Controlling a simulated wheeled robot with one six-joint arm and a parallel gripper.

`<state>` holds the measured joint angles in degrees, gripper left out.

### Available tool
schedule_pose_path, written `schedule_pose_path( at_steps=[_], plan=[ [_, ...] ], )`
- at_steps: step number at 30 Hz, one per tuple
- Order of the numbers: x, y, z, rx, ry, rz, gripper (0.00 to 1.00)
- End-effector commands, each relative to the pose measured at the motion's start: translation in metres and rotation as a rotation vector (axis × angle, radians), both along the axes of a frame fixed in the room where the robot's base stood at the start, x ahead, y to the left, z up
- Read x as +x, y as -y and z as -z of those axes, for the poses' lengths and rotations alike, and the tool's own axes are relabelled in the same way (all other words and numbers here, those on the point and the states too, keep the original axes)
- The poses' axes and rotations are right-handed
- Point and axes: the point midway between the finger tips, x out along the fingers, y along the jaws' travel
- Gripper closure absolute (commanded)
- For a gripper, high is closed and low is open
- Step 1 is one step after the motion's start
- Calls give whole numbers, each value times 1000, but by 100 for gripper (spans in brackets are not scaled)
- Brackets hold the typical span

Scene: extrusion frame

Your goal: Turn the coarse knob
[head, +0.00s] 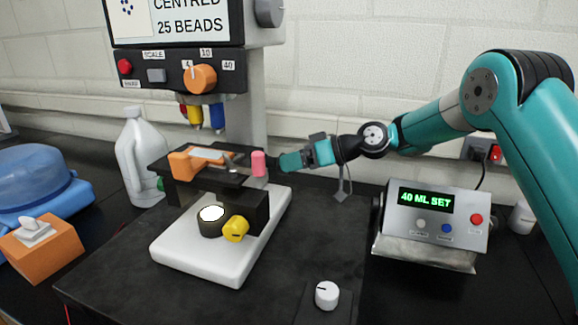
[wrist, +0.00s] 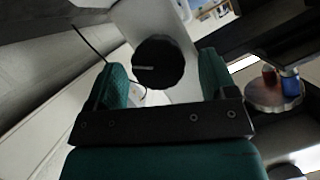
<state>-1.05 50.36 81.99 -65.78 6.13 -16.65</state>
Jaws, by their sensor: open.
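In the wrist view a round dark knob (wrist: 160,70) with a pale line on its face sits on a white column (wrist: 150,18). I take it to be the coarse knob, though no label shows. My gripper (wrist: 161,75) is open, its teal fingers on either side of the knob with visible gaps. I cannot tell how far the fingertips reach along it. In the head view my gripper (head: 286,160) is at the right side of the microscope column (head: 240,115), beside a pink piece (head: 258,163). The dark knob is not clearly seen there.
The microscope stage carries an orange slide holder (head: 181,162), with a yellow knob (head: 235,229) below. An orange dial (head: 201,78) is on the upper panel. A 40 ML SET box (head: 432,225) stands right, a white knob (head: 327,295) in front. Black bench is clear between them.

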Motion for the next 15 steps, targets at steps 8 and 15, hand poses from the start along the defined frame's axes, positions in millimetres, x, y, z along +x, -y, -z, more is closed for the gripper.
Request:
schedule_pose_path(
  at_steps=[8, 15],
  plan=[
    [-15, 65, -21, 0, 1, 6, 22],
    [-27, 114, -41, 0, 0, 4, 22]
  ],
)
